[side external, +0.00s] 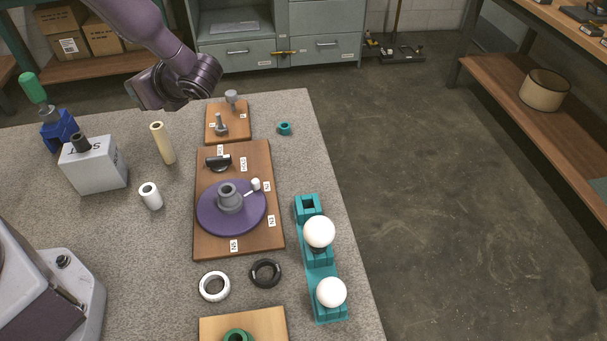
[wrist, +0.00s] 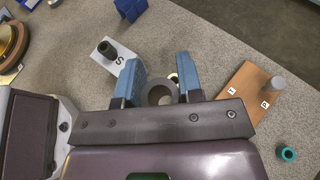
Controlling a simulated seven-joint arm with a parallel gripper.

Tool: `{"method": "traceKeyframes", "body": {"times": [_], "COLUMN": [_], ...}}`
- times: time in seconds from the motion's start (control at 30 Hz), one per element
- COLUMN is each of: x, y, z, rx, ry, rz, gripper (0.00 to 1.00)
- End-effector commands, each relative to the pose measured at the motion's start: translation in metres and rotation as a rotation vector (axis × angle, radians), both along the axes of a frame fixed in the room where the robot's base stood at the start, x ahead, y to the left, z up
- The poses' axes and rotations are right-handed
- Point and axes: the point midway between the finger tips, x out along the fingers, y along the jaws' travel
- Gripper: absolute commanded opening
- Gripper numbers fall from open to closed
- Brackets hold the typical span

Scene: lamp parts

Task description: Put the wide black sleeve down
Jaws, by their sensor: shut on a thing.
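The wide black sleeve (wrist: 160,82) shows in the wrist view as a dark grey ring with an open hole, seen end-on. My gripper (wrist: 159,76) is shut on it, with one blue finger on each side. In the side external view my gripper (side external: 148,92) hangs over the far left part of the grey table. There its fingers and the sleeve cannot be made out.
A grey box marked S (side external: 95,167) with a black tube on top stands left, near a cream tube (side external: 163,143) and a white tube (side external: 150,196). A wooden board with posts (side external: 228,131) lies right. Bare table surrounds them.

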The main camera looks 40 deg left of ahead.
Motion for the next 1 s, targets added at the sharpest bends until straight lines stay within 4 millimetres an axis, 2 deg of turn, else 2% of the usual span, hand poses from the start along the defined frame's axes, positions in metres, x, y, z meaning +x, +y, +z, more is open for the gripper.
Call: {"method": "traceKeyframes", "body": {"times": [0.03,0.2,0.4,0.5,0.63,0.73,0.9,1.0], "x": [-0.012,-0.056,-0.093,-0.102,-0.102,-0.091,-0.058,-0.038], "y": [-0.001,-0.021,-0.065,-0.093,-0.133,-0.162,-0.198,-0.208], "z": [-0.017,-0.055,-0.082,-0.088,-0.088,-0.081,-0.063,-0.053], "rx": [0.0,0.003,0.004,0.003,0.003,0.002,0.008,0.01], "ry": [0.007,0.004,0.004,0.002,0.002,0.001,-0.003,-0.002], "rz": [0.14,0.607,1.136,1.401,1.76,2.051,2.542,2.778], "gripper": [0.11,0.11,0.11,0.11,0.11,0.11,0.11,0.11]}}
